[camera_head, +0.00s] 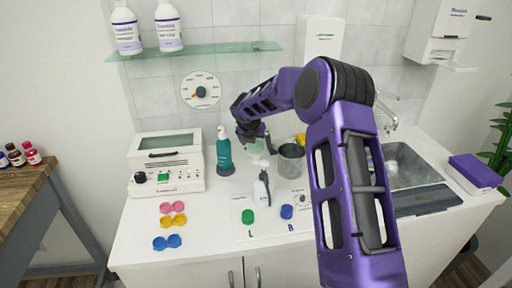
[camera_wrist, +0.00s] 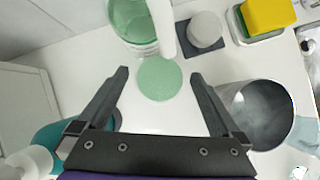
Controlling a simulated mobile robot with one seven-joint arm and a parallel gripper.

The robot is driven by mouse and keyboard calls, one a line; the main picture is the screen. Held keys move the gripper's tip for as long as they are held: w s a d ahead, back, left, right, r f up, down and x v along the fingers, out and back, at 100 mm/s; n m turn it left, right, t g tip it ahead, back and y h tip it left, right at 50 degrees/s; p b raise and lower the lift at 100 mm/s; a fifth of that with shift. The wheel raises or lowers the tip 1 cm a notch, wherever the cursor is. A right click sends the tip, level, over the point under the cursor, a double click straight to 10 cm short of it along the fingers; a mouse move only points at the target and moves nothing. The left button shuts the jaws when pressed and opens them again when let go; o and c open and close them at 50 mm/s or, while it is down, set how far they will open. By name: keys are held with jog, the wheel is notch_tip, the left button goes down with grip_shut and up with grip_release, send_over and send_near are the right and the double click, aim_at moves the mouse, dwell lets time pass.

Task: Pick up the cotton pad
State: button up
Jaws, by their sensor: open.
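A flat, round, pale green disc, which looks like the cotton pad (camera_wrist: 159,79), lies on the white counter in the wrist view. My gripper (camera_wrist: 160,75) is open and empty, with one finger on each side of the pad in the picture. I cannot tell how high the fingers are above it. In the head view my gripper (camera_head: 254,136) hangs over the back of the counter, and I cannot make out the pad clearly there.
A clear container with green contents (camera_wrist: 134,22) stands just behind the pad. A grey metal cup (camera_wrist: 258,112) is close on the right, and a teal bottle (camera_head: 224,152) on the left. A grey round block (camera_wrist: 205,30) and a yellow sponge (camera_wrist: 267,15) are farther back.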

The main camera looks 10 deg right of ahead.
jog(key=c, duration=1.4)
jog(key=shift+o, duration=0.2)
jog(key=shift+r, duration=0.15)
